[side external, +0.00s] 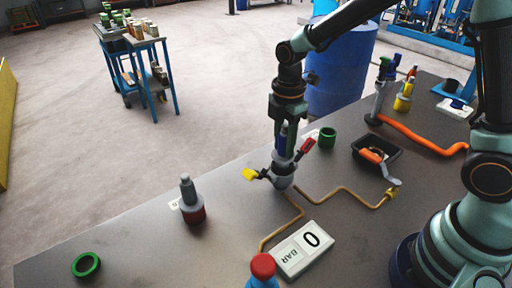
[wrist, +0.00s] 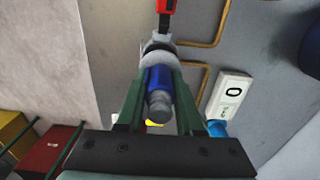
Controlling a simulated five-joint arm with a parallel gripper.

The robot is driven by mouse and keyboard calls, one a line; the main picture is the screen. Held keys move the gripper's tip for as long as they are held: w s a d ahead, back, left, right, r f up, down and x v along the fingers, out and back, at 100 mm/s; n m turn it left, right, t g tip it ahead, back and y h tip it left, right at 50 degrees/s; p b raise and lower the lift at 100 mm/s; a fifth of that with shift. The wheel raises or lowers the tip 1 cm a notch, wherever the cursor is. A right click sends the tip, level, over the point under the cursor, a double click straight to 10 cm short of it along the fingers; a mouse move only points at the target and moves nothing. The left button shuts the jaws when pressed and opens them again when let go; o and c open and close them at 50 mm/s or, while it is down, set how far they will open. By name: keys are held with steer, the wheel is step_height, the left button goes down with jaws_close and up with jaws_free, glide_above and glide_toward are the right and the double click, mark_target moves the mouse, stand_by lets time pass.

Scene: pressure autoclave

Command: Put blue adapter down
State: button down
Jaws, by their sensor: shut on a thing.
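The blue adapter (side external: 282,136) is upright between the fingers of my gripper (side external: 284,128). In the wrist view the blue adapter (wrist: 158,92), with its grey stepped end towards the camera, lies between the two green fingers of my gripper (wrist: 159,88), which is shut on it. Right below it in the side view is a grey fitting (side external: 283,178) on the bench, with a red handle (side external: 307,145) and a yellow handle (side external: 249,174). The adapter's lower end is at or very close to the fitting's top; I cannot tell whether they touch.
The bench (side external: 130,235) has a dark red adapter with a grey top (side external: 192,208), a green ring (side external: 87,265), a green cup (side external: 327,138), a black tray (side external: 366,163) and a "0 BAR" display (side external: 303,249). Brass pipes (side external: 343,190) run from the fitting. The front left bench is mostly clear.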

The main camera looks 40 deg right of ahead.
steer(key=shift+f, duration=1)
steer(key=shift+f, duration=0.3)
steer(key=c, duration=0.6)
jaws_free()
steer(key=shift+o, duration=0.2)
